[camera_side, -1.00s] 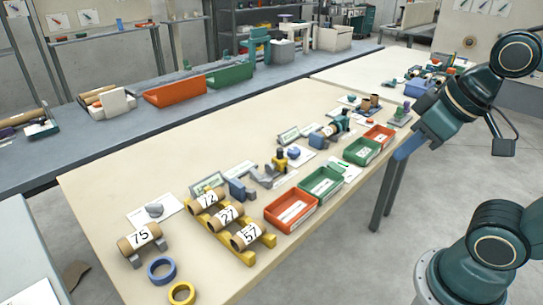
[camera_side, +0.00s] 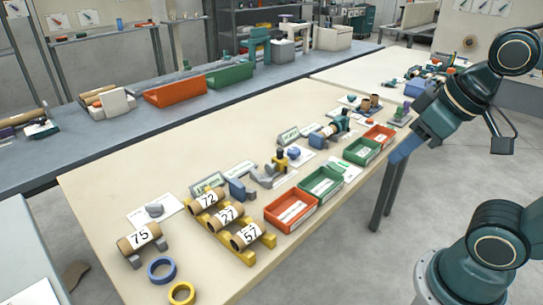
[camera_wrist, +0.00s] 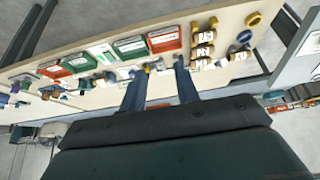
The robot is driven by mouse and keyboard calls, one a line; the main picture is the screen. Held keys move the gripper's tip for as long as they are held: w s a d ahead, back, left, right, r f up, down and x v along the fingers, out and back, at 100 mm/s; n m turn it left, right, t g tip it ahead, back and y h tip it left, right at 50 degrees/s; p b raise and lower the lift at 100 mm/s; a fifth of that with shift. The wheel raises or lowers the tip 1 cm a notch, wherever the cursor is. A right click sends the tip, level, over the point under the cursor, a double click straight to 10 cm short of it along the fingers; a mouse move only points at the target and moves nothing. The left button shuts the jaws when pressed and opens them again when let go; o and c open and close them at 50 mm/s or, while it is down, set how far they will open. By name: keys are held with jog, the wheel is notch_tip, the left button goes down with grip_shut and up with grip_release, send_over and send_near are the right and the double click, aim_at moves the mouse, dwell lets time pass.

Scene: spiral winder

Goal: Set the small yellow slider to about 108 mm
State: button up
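A small yellow part with a dark top (camera_side: 280,160) stands on a grey device in the middle of the bench. A smaller yellow spot (camera_side: 207,189) shows near a green-marked card behind the tubes. I cannot tell which of these is the yellow slider, and no scale reading is legible. My gripper (camera_side: 396,160) is above the bench's right edge, well away from both. In the wrist view my gripper (camera_wrist: 160,68) has its two blue fingers apart with nothing held between them; the bench lies beyond them.
Orange bins (camera_side: 291,210) and green bins (camera_side: 321,185) line the near bench edge. Cardboard tubes marked 72, 27 and 57 (camera_side: 247,236) lie on a yellow rack, with tube 75 (camera_side: 140,238) to the left. Blue (camera_side: 162,270) and yellow (camera_side: 182,293) rings lie in front.

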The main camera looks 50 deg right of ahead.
jog(key=shift+o, duration=0.9)
jog(key=shift+w+r, duration=0.15)
jog(key=shift+w, duration=0.15)
jog(key=w+d+r+m+g, duration=0.15)
jog(key=w+r+m, duration=0.3)
jog(key=w, duration=0.55)
jog(key=m+g, duration=0.4)
jog(key=m, duration=1)
send_over(280, 149)
notch_tip(280, 149, down, 15)
jog(key=shift+f+n, duration=0.1)
jog(key=shift+n, duration=0.15)
jog(key=shift+f, duration=6.85)
